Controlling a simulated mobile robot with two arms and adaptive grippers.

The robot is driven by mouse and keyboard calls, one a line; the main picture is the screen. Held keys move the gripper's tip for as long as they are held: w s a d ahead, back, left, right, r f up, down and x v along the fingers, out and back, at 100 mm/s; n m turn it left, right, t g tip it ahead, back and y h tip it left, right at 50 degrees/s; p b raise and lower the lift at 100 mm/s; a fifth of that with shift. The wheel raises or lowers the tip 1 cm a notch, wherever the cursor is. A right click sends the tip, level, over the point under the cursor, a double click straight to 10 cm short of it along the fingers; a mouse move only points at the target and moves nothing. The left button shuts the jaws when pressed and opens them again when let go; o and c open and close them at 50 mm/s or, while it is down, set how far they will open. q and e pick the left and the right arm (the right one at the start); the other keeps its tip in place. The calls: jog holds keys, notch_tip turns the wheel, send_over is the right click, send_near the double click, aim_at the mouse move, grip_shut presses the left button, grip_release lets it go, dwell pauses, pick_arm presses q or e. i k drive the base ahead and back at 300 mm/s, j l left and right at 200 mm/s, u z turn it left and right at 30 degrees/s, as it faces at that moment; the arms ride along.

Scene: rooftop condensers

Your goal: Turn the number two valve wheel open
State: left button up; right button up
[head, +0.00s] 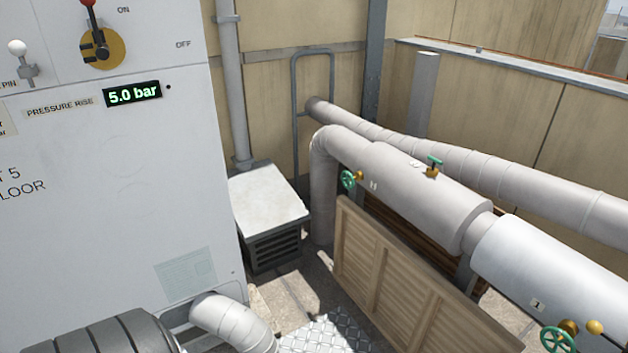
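A green valve wheel (348,180) with a brass hub stands at the far end of the lagged pipe, facing left. A small pale tag (373,185) beside it bears a dark mark that is too small to read for certain. Another green wheel (434,159) sits on a brass stem on top of the pipe. A third green wheel (558,340) is at the bottom right, near a tag reading 1 (537,304). From here I cannot tell how far any wheel is turned. Neither of my grippers is in view.
A white cabinet (130,190) fills the left, its display (133,94) reading 5.0 bar. A slatted wooden panel (400,285) stands in front of the pipe. A low vented box (268,200) stands behind. Chequered plate (328,336) lies bare below.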

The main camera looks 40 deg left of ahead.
aim_at(351, 179)
jog(key=l+u, duration=0.15)
jog(key=u, duration=1)
